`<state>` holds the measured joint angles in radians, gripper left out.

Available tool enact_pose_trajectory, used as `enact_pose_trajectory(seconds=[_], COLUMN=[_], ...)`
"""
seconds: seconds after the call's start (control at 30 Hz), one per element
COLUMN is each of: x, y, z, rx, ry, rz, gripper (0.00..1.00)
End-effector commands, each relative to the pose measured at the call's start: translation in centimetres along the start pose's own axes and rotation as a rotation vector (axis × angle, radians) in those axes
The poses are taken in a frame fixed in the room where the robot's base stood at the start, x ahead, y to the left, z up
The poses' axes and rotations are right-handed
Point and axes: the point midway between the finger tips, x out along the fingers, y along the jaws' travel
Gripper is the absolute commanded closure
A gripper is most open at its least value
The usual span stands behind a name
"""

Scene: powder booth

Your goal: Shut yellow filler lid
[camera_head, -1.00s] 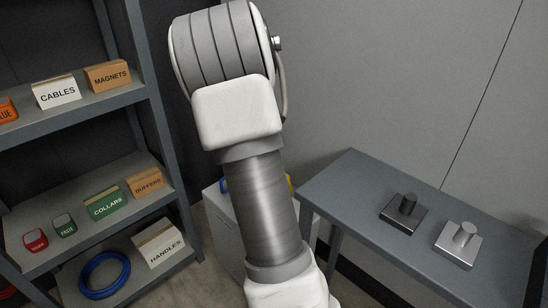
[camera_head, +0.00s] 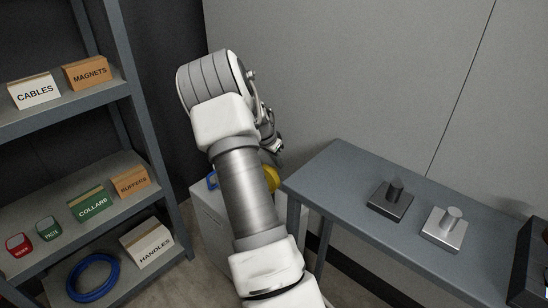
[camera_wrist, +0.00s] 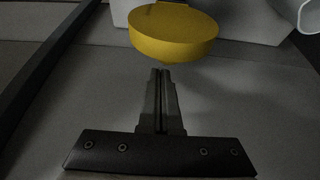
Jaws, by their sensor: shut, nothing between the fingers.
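The yellow filler lid (camera_head: 272,178) shows as a rounded patch beside my arm, by the top of a pale grey cabinet (camera_head: 207,222). My arm hides part of it. My gripper (camera_wrist: 160,73) is shut and empty. Its fingertips point at the lid and appear just below its near edge; I cannot tell if they touch. In the head view the fingers are not clearly seen.
A blue part (camera_head: 212,180) sits on the cabinet, left of my arm. A grey table (camera_head: 335,180) with a dark block (camera_head: 390,200) and a silver block (camera_head: 443,230), each with a post, stands right. A shelf rack (camera_head: 150,125) with labelled boxes stands left.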

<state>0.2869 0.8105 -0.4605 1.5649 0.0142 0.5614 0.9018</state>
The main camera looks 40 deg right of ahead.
Motion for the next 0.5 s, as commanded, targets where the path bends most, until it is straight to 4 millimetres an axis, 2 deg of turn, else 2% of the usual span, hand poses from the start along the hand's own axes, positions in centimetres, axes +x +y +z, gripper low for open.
enact_pose_trajectory(seconds=[0.1, 0.5], x=[0.8, 0.86], y=[0.0, -0.02], z=[0.05, 0.05], rx=[0.0, -0.001], ry=[-0.001, 0.0], rz=[0.0, 0.0], gripper=[1.0, 1.0])
